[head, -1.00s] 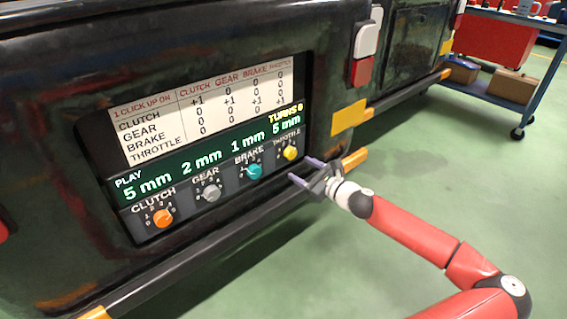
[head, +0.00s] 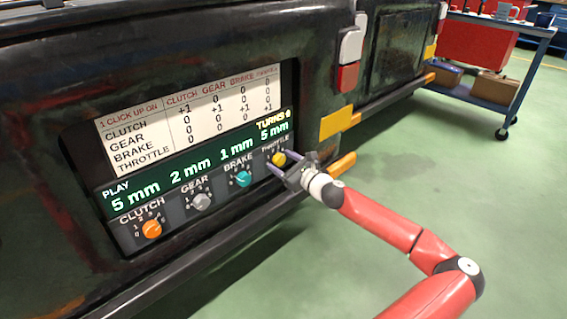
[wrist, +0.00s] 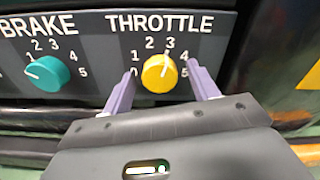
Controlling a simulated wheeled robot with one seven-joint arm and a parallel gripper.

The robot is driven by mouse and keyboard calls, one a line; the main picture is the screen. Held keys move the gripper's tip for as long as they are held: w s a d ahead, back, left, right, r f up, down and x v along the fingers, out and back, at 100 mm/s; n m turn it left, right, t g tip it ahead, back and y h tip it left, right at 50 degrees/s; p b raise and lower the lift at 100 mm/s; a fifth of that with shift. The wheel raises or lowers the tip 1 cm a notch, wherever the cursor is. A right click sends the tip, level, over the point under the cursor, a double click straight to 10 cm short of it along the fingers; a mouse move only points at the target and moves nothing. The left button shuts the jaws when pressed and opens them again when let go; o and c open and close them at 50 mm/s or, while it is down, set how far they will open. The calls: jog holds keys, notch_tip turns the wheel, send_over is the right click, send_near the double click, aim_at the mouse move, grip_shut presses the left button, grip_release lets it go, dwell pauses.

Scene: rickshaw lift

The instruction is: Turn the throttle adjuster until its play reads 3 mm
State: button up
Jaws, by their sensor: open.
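The yellow throttle adjuster (head: 279,158) is the rightmost knob on the panel. In the wrist view the yellow knob (wrist: 160,74) sits under the word THROTTLE, its white pointer up near 3. My gripper (head: 281,162) is open, with one purple finger on each side of the knob in the wrist view (wrist: 163,88); a gap shows on both sides. I cannot tell how far the fingertips reach along the knob. The green play display (head: 193,161) reads 5 mm, 2 mm, 1 mm and, for the throttle, 5 mm.
The teal brake knob (wrist: 47,73) is left of my gripper, then the grey gear knob (head: 202,202) and orange clutch knob (head: 152,229). A white click chart (head: 190,118) is above. A dark bumper ledge (head: 215,222) runs below.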

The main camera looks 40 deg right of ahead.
jog(key=c, duration=1)
jog(key=n+b, duration=0.2)
jog(key=n, duration=0.1)
jog(key=shift+f+n, duration=0.15)
jog(key=shift+n, duration=0.25)
jog(key=n+b, duration=0.3)
jog(key=n, duration=0.1)
jog(key=n+b, duration=0.2)
jog(key=n, duration=0.2)
jog(key=shift+n+b, duration=0.3)
jog(key=shift+n, duration=0.1)
jog(key=shift+n+b, duration=0.85)
jog(key=shift+n, duration=0.65)
